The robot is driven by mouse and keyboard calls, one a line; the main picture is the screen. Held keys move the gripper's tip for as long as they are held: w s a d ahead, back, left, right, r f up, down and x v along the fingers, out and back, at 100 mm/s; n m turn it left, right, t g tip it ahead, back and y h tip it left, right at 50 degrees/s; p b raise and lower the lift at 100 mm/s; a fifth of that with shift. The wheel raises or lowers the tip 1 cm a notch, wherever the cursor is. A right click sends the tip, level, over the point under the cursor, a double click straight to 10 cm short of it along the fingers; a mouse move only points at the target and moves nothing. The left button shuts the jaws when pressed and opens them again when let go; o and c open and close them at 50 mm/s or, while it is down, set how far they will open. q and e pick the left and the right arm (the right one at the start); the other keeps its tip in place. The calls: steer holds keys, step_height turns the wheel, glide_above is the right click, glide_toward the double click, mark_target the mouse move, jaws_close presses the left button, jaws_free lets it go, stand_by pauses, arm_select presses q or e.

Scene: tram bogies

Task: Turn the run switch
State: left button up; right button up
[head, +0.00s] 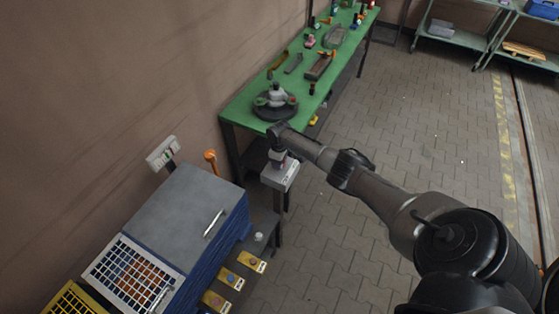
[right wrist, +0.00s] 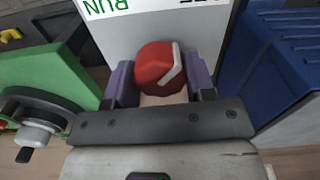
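The run switch is a red knob (right wrist: 158,68) with a white pointer bar, on a pale grey panel in the right wrist view. A label with green RUN lettering (right wrist: 108,5) is cut off by the top edge. My right gripper (right wrist: 160,80) has its two purple fingers on either side of the knob, very close to it. I cannot tell whether they press on it. In the head view my right gripper (head: 277,157) is at the light grey switch box (head: 281,175), and the knob is hidden there. My left gripper is not in view.
A green bench (head: 240,108) with tools and parts stands behind the box. A blue stack with a grey top (head: 185,215) and a white grid tray (head: 133,271) are at the lower left. Several yellow cards (head: 229,278) lie beside them. The paved floor (head: 440,130) is open.

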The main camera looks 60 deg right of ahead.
steer(key=o, duration=0.4)
steer(key=shift+o, duration=0.2)
steer(key=shift+r, duration=0.1)
step_height(320, 180, up, 14)
steer(key=p, duration=0.2)
stand_by(0.3)
stand_by(0.5)
